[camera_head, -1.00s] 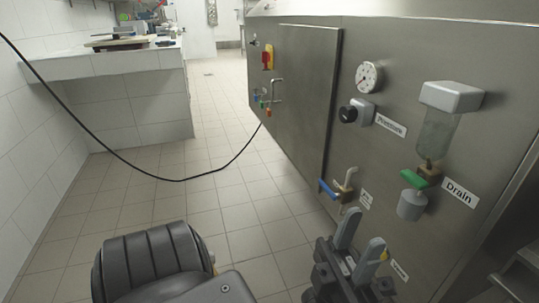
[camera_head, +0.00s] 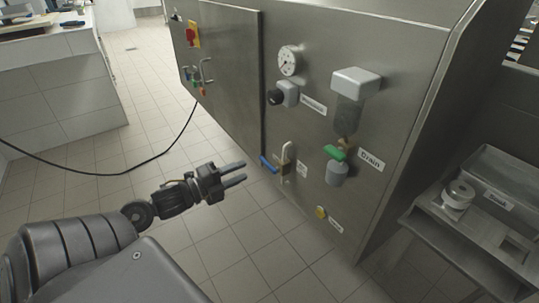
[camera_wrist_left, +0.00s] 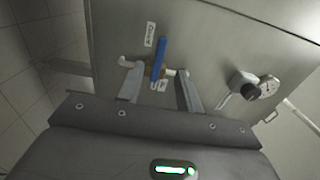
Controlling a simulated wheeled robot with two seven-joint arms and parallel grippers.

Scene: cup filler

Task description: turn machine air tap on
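The air tap (camera_head: 286,162) sits low on the steel machine's front, a metal and brass fitting with a blue lever (camera_head: 268,165). The lever sticks out to the left of the fitting in the head view. My left gripper (camera_head: 244,172) is to the left of the lever, fingers pointing toward it, open and empty, with a gap between. In the left wrist view the blue lever (camera_wrist_left: 159,60) stands upright in the picture, between the two spread fingers and beyond their tips. Part of the fitting is hidden behind the lever there. My right gripper is not in view.
Right of the tap are a green-handled drain valve (camera_head: 335,153) and a yellow knob (camera_head: 321,212). Above are a pressure gauge (camera_head: 288,61) and black knob (camera_head: 275,97). A black cable (camera_head: 120,170) hangs at left. The tiled floor (camera_head: 150,110) is clear.

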